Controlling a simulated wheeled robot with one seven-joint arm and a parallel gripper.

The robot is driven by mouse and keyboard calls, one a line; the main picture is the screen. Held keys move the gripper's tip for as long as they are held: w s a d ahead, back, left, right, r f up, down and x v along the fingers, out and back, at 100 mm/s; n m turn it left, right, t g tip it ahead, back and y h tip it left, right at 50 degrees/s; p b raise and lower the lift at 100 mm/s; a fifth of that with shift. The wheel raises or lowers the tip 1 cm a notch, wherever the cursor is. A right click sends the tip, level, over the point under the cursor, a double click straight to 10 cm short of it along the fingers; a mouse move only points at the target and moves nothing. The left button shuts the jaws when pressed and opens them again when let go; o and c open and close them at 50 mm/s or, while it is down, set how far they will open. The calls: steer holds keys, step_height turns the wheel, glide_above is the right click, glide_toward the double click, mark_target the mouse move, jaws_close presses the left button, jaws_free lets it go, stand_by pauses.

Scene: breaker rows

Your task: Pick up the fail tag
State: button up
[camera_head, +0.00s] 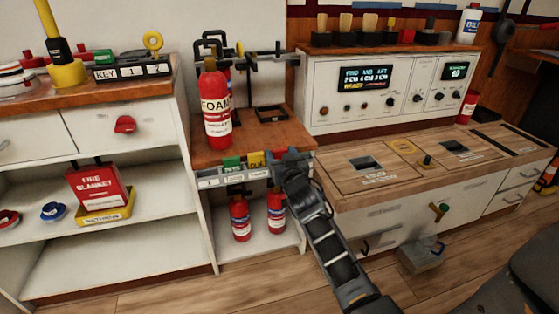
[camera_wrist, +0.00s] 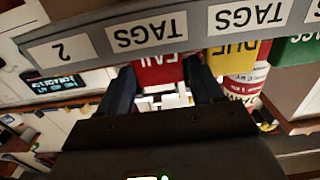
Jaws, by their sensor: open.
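The red fail tag (camera_wrist: 162,71) hangs under a grey rail labelled TAGS (camera_wrist: 150,32) in the wrist view, which shows the scene upside down. Part of its white lettering reads "FAIL". My gripper (camera_wrist: 160,88) is open, with one dark finger on each side of the red tag; I cannot tell whether either touches it. In the head view my gripper (camera_head: 286,162) is at the right end of the tag rail (camera_head: 222,179) and mostly hides the red tag there.
A yellow DUE tag (camera_wrist: 232,58) is close beside the right-hand finger, with a green tag (camera_wrist: 298,48) beyond. A foam extinguisher (camera_head: 216,108) stands on the wooden shelf above the rail. Two small extinguishers (camera_head: 240,218) stand below. The breaker console (camera_head: 392,92) is to the right.

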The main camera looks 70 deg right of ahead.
steer(key=c, duration=0.8)
steer(key=shift+r, duration=0.15)
